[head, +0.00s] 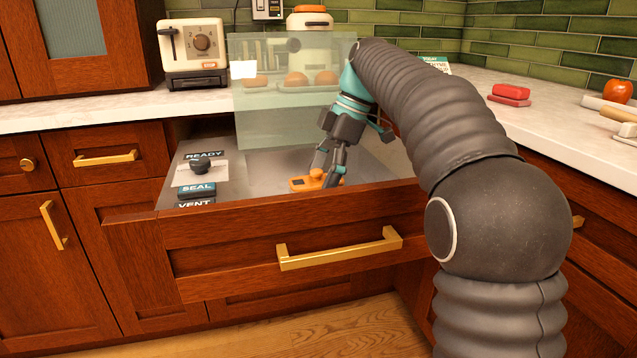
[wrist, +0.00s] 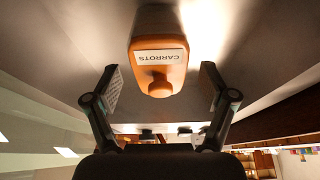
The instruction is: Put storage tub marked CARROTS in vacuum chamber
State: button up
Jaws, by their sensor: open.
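The orange storage tub (head: 302,183) sits in the open drawer, in the metal-lined vacuum chamber (head: 262,165). In the wrist view the tub (wrist: 170,28) carries a white label reading CARROTS, upside down in the picture, and an orange knob on its near end. My gripper (head: 326,180) reaches down into the chamber beside the tub. In the wrist view its fingers (wrist: 160,85) are spread, with the knob between and a little beyond them. Nothing is held. A clear lid (head: 290,115) stands raised behind the chamber.
A panel with a black knob (head: 201,165) and labels READY, SEAL and VENT lies left of the chamber. The drawer front (head: 300,235) with a brass handle rises before it.

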jog(key=p+v, duration=0.2)
jog(key=v, duration=0.6)
jog(key=shift+d+r, duration=0.1)
jog(key=shift+r, duration=0.2)
dwell(0.9)
